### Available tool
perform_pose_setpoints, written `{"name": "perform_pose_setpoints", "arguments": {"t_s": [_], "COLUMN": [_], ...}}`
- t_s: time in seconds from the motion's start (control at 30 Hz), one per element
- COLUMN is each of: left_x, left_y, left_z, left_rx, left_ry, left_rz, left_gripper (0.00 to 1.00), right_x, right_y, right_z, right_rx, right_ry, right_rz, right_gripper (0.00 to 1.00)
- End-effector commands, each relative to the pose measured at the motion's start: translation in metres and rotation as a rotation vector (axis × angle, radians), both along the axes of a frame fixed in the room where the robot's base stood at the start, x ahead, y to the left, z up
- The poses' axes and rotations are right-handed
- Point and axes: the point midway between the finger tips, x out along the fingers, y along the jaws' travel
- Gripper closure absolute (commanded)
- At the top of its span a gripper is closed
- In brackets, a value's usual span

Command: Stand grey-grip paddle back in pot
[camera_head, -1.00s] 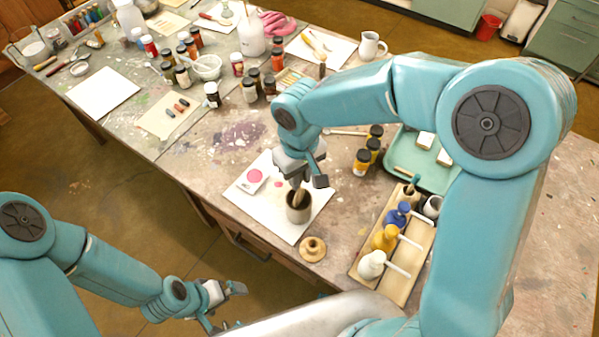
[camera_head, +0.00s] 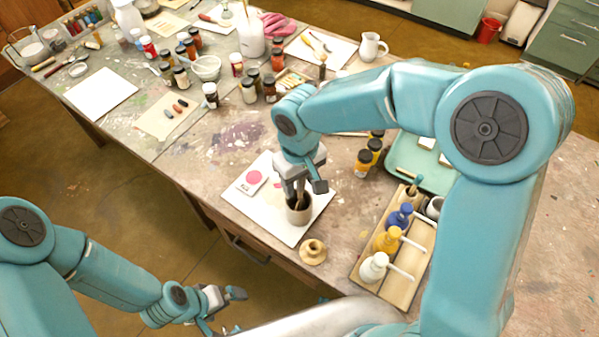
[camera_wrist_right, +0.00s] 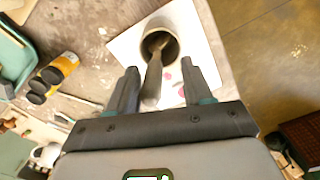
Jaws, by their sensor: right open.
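The grey-brown pot (camera_head: 298,213) stands on a white sheet (camera_head: 258,221) near the table's front edge. The paddle (camera_wrist_right: 152,82) stands in the pot, leaning, with its upper end out over the rim; it shows as a dark shaft in the right wrist view. My right gripper (camera_wrist_right: 160,68) is open just above the pot, with one finger on each side of the paddle and a gap to each. In the head view this gripper (camera_head: 303,188) partly hides the paddle. My left gripper (camera_head: 224,308) is open and empty, off the table's front edge.
A pink-marked card (camera_head: 252,180) lies beside the pot. A small wooden holder (camera_head: 313,251) stands in front of it. A wooden rack (camera_head: 403,287) with blue, yellow and white pump bottles is to the right. Yellow jars (camera_head: 362,165) stand behind.

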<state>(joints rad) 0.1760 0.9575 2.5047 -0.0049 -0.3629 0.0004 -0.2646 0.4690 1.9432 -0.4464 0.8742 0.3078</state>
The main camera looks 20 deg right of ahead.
Motion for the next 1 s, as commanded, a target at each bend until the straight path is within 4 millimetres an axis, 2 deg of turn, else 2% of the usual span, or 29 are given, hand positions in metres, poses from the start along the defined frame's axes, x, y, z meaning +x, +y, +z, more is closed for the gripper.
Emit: {"name": "perform_pose_setpoints", "arguments": {"t_s": [0.17, 0.4, 0.6, 0.8, 1.0], "left_x": [0.000, 0.000, 0.000, 0.000, 0.000], "left_y": [0.000, 0.000, 0.000, 0.000, 0.000], "left_z": [0.000, 0.000, 0.002, 0.004, 0.004], "left_rx": [0.000, 0.000, 0.000, 0.000, 0.000], "left_ry": [0.000, 0.000, 0.000, 0.000, 0.000], "left_rz": [0.000, 0.000, 0.000, 0.000, 0.000], "left_gripper": [0.00, 0.00, 0.00, 0.00, 0.00], "right_x": [0.001, 0.000, 0.000, 0.000, -0.001], "right_y": [0.000, 0.001, 0.001, 0.001, 0.000], "right_z": [0.023, 0.087, 0.134, 0.158, 0.163], "right_rx": [0.002, 0.003, 0.001, 0.001, 0.001], "right_ry": [-0.006, -0.007, -0.005, -0.002, -0.001], "right_rz": [-0.002, 0.000, -0.001, 0.001, 0.000], "right_gripper": [0.49, 0.49, 0.49, 0.49, 0.49]}}
